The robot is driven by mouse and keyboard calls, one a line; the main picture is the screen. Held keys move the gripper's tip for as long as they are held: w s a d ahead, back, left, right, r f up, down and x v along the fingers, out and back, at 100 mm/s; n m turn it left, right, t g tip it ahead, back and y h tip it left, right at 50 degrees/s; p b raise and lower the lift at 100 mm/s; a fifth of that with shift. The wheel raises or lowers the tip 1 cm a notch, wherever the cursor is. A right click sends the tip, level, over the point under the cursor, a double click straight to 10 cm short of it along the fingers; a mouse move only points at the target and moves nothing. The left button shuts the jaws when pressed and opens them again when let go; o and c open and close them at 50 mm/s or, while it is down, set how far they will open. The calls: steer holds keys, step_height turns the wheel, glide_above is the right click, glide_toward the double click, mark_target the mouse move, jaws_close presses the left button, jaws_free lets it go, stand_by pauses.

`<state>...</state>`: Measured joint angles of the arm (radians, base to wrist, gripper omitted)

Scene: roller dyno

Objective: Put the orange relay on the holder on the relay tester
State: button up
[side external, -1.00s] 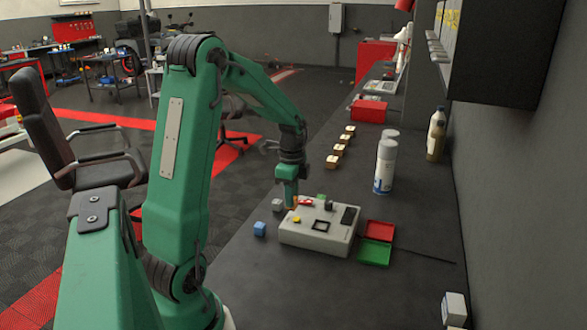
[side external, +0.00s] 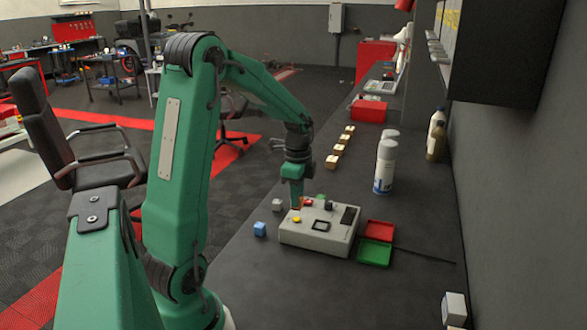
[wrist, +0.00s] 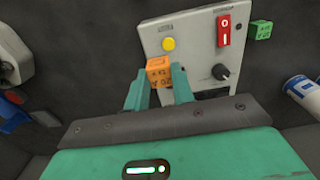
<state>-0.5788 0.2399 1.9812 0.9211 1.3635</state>
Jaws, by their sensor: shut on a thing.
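The orange relay (wrist: 159,72) is a small cube with dark markings, held between the fingertips of my gripper (wrist: 158,86) in the wrist view. In the side view my gripper (side external: 296,199) points down at the far left part of the relay tester (side external: 307,240), a light grey box. The relay shows there only as a small orange patch. The holder (side external: 321,225) is a dark square frame on the tester's top, to the right of and nearer than my gripper. In the wrist view my gripper hides much of the holder. I cannot tell whether the relay touches the tester.
The tester's top carries a yellow button (wrist: 168,44), a red switch (wrist: 224,28) and a black knob (wrist: 221,72). A green cube (wrist: 261,30) lies behind it. Red (side external: 378,231) and green (side external: 374,254) trays sit right. Spray cans (side external: 384,170) stand beyond.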

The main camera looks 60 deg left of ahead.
steer(key=w+d+r, duration=0.2)
steer(key=d, duration=0.5)
steer(key=w+d+r, duration=0.2)
steer(key=d+r, duration=0.1)
steer(key=d, duration=0.5)
steer(key=shift+w+r, duration=0.25)
steer(key=shift+a, duration=0.1)
glide_above(321, 226)
step_height(321, 226, down, 7)
steer(key=shift+s, duration=0.1)
steer(key=shift+f, duration=2)
steer(key=shift+f, duration=0.1)
steer(key=o, duration=1)
steer(key=shift+c, duration=0.2)
